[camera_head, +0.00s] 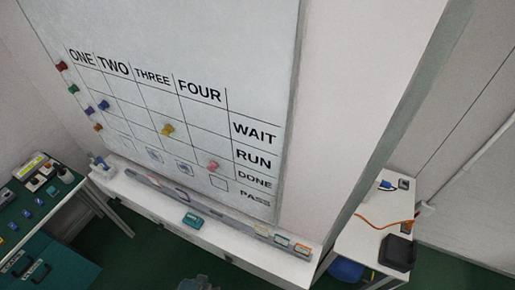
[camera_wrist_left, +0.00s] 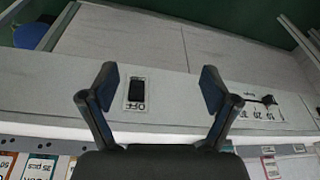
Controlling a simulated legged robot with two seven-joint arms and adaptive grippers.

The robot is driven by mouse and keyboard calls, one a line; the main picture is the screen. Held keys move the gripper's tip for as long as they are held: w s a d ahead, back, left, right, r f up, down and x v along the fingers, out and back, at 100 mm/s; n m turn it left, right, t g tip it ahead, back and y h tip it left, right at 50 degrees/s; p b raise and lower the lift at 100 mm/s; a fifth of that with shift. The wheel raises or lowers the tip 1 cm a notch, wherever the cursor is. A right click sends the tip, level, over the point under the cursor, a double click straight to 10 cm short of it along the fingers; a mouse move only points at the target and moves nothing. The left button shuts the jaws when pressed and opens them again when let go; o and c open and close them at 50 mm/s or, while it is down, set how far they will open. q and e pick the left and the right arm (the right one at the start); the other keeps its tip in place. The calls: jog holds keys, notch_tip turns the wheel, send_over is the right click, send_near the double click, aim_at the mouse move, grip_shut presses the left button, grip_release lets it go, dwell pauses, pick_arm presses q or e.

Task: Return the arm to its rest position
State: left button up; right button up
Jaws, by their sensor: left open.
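My left gripper (camera_wrist_left: 158,82) shows in the left wrist view. Its two dark fingers are spread apart with nothing between them. Beyond the fingers is a pale panel or ledge with a black switch (camera_wrist_left: 136,91) on a label reading OFF, upside down. The switch appears between the fingertips, nearer the left one, and no contact is visible. In the head view no gripper can be made out clearly; a small grey shape at the bottom edge is too cropped to identify. My right gripper is not in view.
A whiteboard (camera_head: 255,60) with a grid and several coloured magnets stands above a white ledge (camera_head: 140,198) holding a teal block (camera_head: 192,220). A green-topped bench (camera_head: 40,195) is at left. A white table (camera_head: 355,240) at right carries a black box (camera_head: 397,252) and orange cable.

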pick_arm(q)
jog(key=s+f+g+b, duration=0.1)
jog(key=s+f, duration=0.3)
jog(key=f, duration=0.7)
jog(key=s+f, duration=0.3)
jog(key=f, duration=0.9)
jog(key=s+a+f+g+b, duration=0.1)
jog(key=s+a+f, duration=0.2)
jog(key=s+f, duration=0.7)
jog(key=s, duration=0.4)
jog(key=shift+a+f, duration=0.2)
